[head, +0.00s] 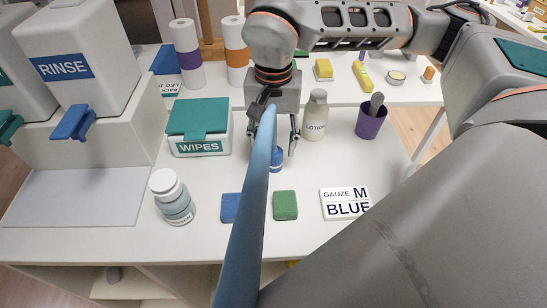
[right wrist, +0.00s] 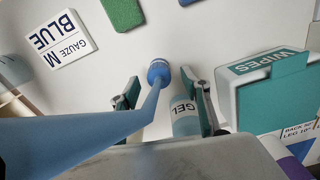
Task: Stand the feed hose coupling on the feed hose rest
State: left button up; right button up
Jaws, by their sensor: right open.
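The light-blue feed hose (head: 247,205) rises from the bottom of the head view and passes in front of my right gripper (head: 273,147). In the right wrist view the hose (right wrist: 80,136) comes in from the left and bends to a round blue coupling (right wrist: 158,72). A small blue part (head: 277,159) shows low beside the fingers in the head view. My right gripper (right wrist: 160,84) is open, its fingers on either side of the coupling and a GEL bottle (right wrist: 185,112) in the picture; contact cannot be told. I cannot make out the feed hose rest. My left gripper is out of view.
A wipes box (head: 200,130) stands left of the right gripper; a lotion bottle (head: 315,117) and purple cup (head: 370,121) stand right. Nearer are a white-capped bottle (head: 172,197), a green block (head: 285,205) and a gauze box (head: 345,203).

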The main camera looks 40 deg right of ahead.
notch_tip(320, 180, down, 5)
jog(key=shift+d+r, duration=0.1)
jog(key=c, duration=1.3)
jog(key=shift+r, duration=0.55)
notch_tip(320, 180, up, 18)
jog(key=p, duration=0.2)
jog(key=n, duration=0.8)
send_near(274, 151)
jog(key=w+f, duration=0.1)
jog(key=f, duration=0.1)
jog(key=w+a+f, duration=0.1)
jog(key=f, duration=0.2)
jog(key=w+a+f, duration=0.1)
jog(key=f, duration=0.1)
jog(key=shift+w+a+f, duration=0.15)
jog(key=shift+w+f, duration=0.05)
jog(key=shift+w, duration=0.1)
jog(key=shift+f, duration=0.15)
